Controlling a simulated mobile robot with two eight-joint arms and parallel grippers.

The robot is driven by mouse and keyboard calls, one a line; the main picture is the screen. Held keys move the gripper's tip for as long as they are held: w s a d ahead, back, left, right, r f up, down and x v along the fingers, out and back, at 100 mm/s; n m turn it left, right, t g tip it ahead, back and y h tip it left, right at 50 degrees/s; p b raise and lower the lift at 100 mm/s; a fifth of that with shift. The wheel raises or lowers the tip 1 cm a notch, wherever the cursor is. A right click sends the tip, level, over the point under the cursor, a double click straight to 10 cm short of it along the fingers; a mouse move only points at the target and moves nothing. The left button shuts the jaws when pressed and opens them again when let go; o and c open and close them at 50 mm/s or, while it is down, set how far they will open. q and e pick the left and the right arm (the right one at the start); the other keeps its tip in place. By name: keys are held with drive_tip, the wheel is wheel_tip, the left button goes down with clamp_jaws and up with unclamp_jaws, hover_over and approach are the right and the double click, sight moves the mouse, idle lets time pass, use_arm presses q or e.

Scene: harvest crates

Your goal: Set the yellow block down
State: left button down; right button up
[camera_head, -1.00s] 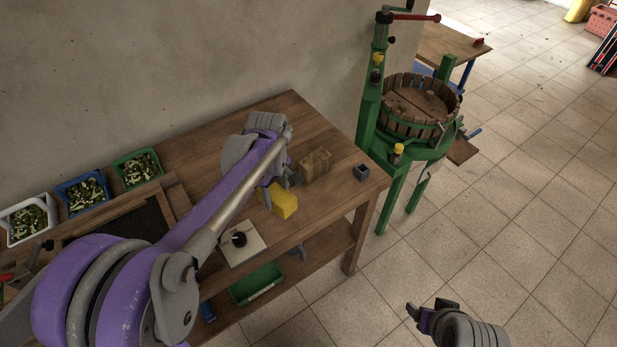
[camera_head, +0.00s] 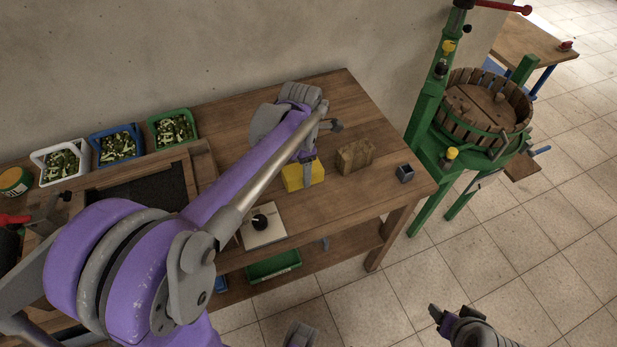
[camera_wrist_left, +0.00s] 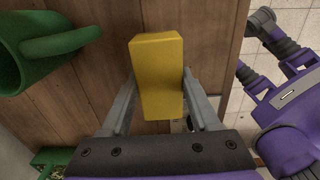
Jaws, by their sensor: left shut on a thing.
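The yellow block (camera_head: 296,180) is in my left gripper (camera_head: 308,172), over the right part of the wooden table (camera_head: 330,205). In the left wrist view the yellow block (camera_wrist_left: 157,75) stands between the two grey fingers (camera_wrist_left: 157,100), which are shut on it. Whether its underside touches the table cannot be told. My left arm hides part of the table. My right gripper (camera_head: 452,314) is off the table at the lower right, its fingertips apart and nothing seen between them.
A brown block (camera_head: 355,156) and small dark blue box (camera_head: 405,173) stand right of the yellow block. A white plate with a black knob (camera_head: 264,239) lies nearer. A green press (camera_head: 430,100) stands beyond the table.

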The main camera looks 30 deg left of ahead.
use_arm(q)
drive_tip(key=shift+f, duration=2.1)
drive_tip(key=shift+f, duration=0.1)
drive_tip(key=c, duration=0.6)
unclamp_jaws()
drive_tip(key=shift+f+b, duration=0.1)
drive_tip(key=shift+b, duration=0.25)
drive_tip(key=o, duration=0.5)
